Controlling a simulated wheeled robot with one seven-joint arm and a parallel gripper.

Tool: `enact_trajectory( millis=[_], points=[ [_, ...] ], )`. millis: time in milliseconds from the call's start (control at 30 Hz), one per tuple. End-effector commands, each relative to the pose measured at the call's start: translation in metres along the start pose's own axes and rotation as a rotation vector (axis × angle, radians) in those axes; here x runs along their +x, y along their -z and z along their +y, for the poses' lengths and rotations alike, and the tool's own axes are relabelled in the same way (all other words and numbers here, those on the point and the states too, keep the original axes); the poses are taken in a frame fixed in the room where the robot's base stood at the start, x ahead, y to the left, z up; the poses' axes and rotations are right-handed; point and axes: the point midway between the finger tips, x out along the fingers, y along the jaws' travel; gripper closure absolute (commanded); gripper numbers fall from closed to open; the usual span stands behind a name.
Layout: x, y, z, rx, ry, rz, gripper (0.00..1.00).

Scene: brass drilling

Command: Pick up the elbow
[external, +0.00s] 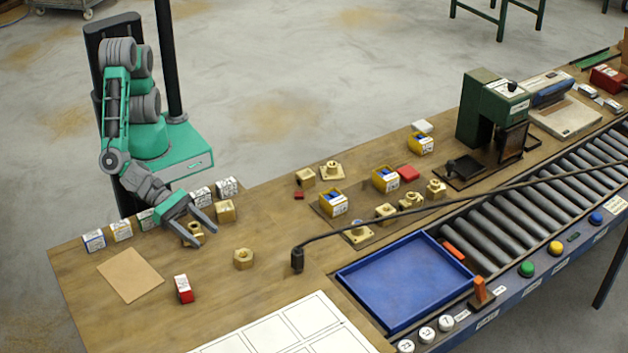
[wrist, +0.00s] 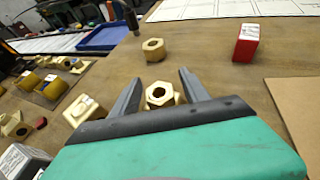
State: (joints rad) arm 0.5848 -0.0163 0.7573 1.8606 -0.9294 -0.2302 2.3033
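A brass fitting with a round hole in a hex end, which looks like the elbow (wrist: 160,95), sits on the table between my gripper's fingers in the wrist view. In the external view the elbow (external: 192,241) is partly hidden by my gripper (external: 206,232). My gripper (wrist: 162,77) is open, with one finger on each side of the elbow. Gaps show between the fingers and the fitting in the wrist view. The lower part of the elbow is hidden behind the gripper body there.
A brass hex piece (external: 243,259) and a red-and-white box (external: 183,290) stand nearby. A brass block (external: 226,211) sits close behind my gripper. Several small labelled boxes line the table's back edge. A cardboard sheet (external: 130,275) lies left; a blue tray (external: 405,280) is right.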

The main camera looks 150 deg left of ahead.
Motion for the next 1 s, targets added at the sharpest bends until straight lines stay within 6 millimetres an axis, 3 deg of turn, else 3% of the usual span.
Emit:
enact_trajectory(
  millis=[600, 1000],
  points=[
    [-0.0003, 0.0015, 0.0006, 0.0, -0.001, 0.003, 0.99],
    [-0.0002, 0.0039, 0.001, 0.002, -0.002, 0.007, 1.0]
  ],
)
